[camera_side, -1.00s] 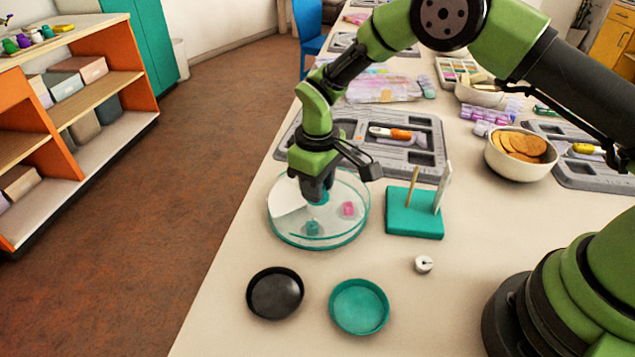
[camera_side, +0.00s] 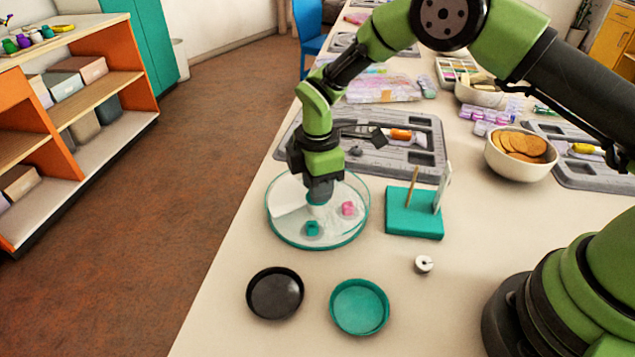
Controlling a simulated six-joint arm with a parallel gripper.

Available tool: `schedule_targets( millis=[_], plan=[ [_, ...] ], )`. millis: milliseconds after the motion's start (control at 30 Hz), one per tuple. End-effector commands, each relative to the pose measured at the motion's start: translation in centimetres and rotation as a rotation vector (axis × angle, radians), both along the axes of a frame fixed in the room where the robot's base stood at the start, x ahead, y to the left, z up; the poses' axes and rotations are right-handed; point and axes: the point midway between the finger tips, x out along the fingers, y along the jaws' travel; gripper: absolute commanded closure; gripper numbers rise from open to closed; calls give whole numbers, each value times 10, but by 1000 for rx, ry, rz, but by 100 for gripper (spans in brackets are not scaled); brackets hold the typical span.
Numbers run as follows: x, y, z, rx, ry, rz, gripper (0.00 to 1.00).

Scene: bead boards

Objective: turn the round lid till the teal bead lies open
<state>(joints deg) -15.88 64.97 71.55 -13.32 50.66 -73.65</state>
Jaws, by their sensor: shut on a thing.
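The round clear dish (camera_side: 279,233) with a teal rim stands on the table, with its round lid (camera_side: 285,191) on top. My gripper (camera_side: 318,196) points straight down at the lid's middle and is shut on its knob, which is mostly hidden by the jaws. The teal bead (camera_side: 312,229) lies in the front part of the dish and looks bright and clear. A pink bead (camera_side: 348,208) lies to its right, further back, by a whitish patch. I cannot tell for certain where the lid's opening edges run.
A teal block with upright sticks (camera_side: 414,223) stands close right of the dish. A black dish (camera_side: 275,294), a teal dish (camera_side: 360,307) and a small white spool (camera_side: 424,264) lie in front. A grey tray (camera_side: 430,165) is behind.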

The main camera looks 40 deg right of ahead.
Motion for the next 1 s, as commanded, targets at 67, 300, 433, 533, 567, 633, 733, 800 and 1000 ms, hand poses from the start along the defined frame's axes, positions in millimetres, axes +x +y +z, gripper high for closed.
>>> schedule_targets(
  millis=[67,300,433,533,567,633,733,800,1000],
  plan=[
    [0,0,0,0,-1,53,100],
    [0,0,0,0,-1,177,100],
    [0,0,0,0,-1,214,100],
    [0,0,0,0,-1,231,100],
    [0,0,0,0,-1,235,100],
    [0,0,0,0,-1,240,100],
    [0,0,0,0,-1,242,100],
    [0,0,0,0,-1,242,100],
    [0,0,0,0,-1,241,100]
  ],
)
